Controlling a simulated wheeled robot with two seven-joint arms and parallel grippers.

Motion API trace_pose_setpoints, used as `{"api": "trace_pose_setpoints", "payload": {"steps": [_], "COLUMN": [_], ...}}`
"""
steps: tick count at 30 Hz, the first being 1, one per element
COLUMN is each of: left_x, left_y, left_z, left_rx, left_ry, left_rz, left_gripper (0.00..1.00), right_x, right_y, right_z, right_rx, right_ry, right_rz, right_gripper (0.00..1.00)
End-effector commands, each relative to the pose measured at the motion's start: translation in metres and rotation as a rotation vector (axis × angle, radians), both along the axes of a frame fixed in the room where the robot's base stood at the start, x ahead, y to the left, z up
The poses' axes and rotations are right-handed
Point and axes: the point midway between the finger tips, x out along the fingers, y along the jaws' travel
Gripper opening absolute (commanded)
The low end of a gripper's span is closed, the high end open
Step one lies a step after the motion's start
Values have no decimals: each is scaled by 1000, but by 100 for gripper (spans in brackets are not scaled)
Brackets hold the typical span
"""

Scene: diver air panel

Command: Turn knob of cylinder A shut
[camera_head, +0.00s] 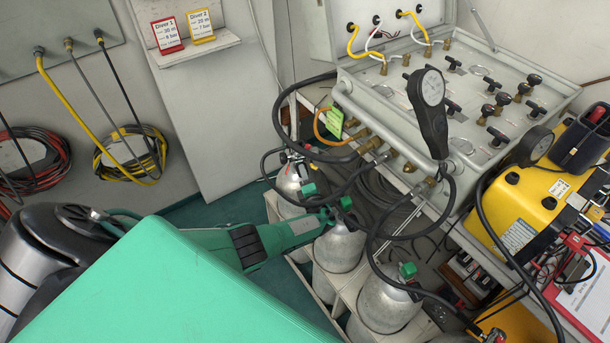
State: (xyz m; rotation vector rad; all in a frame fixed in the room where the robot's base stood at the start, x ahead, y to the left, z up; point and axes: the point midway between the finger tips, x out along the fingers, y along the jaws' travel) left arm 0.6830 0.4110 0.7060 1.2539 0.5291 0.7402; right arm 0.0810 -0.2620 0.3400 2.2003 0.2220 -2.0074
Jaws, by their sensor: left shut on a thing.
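Several grey gas cylinders with green knobs stand in a light rack below the air panel. The back cylinder (289,181) has a green knob (308,189). The middle cylinder (340,249) has a green knob (346,203) at its top. The front cylinder (388,302) has a green knob (407,270). I cannot read which one is marked A. My left gripper (326,216) reaches in from the left and is shut at the top of the middle cylinder, apparently on its knob. The fingertips partly hide the grip. My right gripper is not in view.
The air panel (465,95) with gauges and black knobs stands above the cylinders. Black hoses (377,215) loop close around the valves. A yellow case (520,210) and clipboard (590,290) are at right. Coiled hoses (130,155) hang on the left wall.

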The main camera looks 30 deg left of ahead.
Motion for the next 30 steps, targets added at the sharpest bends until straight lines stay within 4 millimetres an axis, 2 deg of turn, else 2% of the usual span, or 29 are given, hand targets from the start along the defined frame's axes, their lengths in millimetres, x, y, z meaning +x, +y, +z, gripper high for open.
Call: {"api": "trace_pose_setpoints", "payload": {"steps": [12,13,16,25,30], "left_x": [-2,-2,-2,-1,-1], "left_y": [0,1,0,0,1], "left_z": [-3,-3,-2,1,16], "left_rx": [3,3,3,3,2], "left_ry": [9,9,8,5,3], "left_rz": [2,3,1,1,1], "left_gripper": [13,40,58,58,58], "right_x": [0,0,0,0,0], "right_y": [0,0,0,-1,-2], "right_z": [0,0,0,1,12], "right_rx": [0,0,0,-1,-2], "right_ry": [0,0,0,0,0], "right_rz": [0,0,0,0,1], "right_gripper": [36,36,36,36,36]}}
